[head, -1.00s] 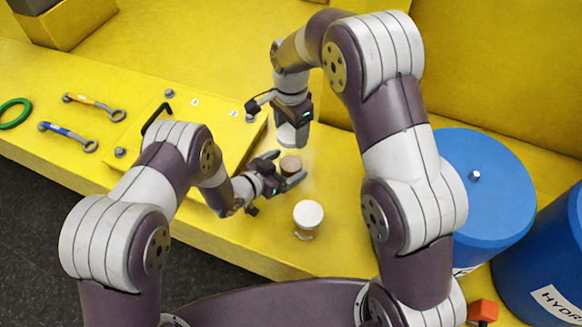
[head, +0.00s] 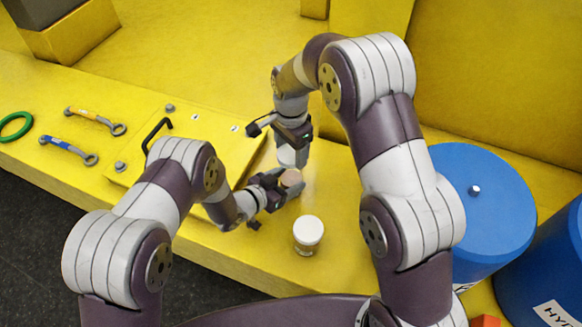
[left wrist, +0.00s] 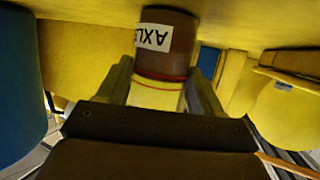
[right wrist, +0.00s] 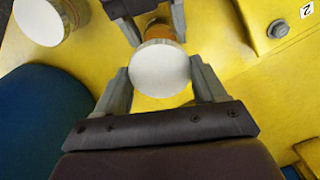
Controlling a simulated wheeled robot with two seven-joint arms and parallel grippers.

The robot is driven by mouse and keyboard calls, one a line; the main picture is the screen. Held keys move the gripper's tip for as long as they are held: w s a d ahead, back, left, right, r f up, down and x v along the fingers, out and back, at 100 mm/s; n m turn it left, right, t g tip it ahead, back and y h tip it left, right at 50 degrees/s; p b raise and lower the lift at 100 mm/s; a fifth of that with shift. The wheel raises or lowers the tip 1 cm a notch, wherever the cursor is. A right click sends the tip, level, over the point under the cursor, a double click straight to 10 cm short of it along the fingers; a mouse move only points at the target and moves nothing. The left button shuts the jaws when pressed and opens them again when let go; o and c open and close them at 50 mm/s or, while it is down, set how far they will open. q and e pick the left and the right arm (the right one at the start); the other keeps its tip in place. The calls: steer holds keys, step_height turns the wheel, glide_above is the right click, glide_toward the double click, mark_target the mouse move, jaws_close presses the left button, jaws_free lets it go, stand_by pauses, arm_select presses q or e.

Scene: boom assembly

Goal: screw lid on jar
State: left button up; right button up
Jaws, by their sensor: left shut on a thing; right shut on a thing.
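A brown jar (head: 291,178) stands upright on the yellow bench. My left gripper (head: 284,188) is shut around its side. In the left wrist view, the jar (left wrist: 168,45) shows upside down between the fingers, with a white label and a red ring. My right gripper (head: 291,146) points down and is shut on a white lid (head: 287,158), close above and behind the jar in the head view. The lid (right wrist: 160,68) lies between the fingers in the right wrist view and partly hides the jar. I cannot tell whether lid and jar touch.
A second jar with a white lid (head: 308,230) stands near the bench's front edge. Blue drums (head: 478,195) are at the right. A yellow hatch with a black handle (head: 157,130), wrenches (head: 68,148) and a green ring (head: 16,126) are at the left.

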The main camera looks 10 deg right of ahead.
mark_target(291, 181)
steer(key=shift+f, duration=1.55)
steer(key=shift+f, duration=0.85)
steer(key=shift+f, duration=0.25)
steer(key=shift+d+f, duration=0.15)
steer(key=shift+f, duration=0.25)
steer(key=c, duration=0.5)
steer(key=shift+w+f, duration=0.1)
steer(key=shift+f, duration=0.05)
steer(key=shift+c, duration=0.2)
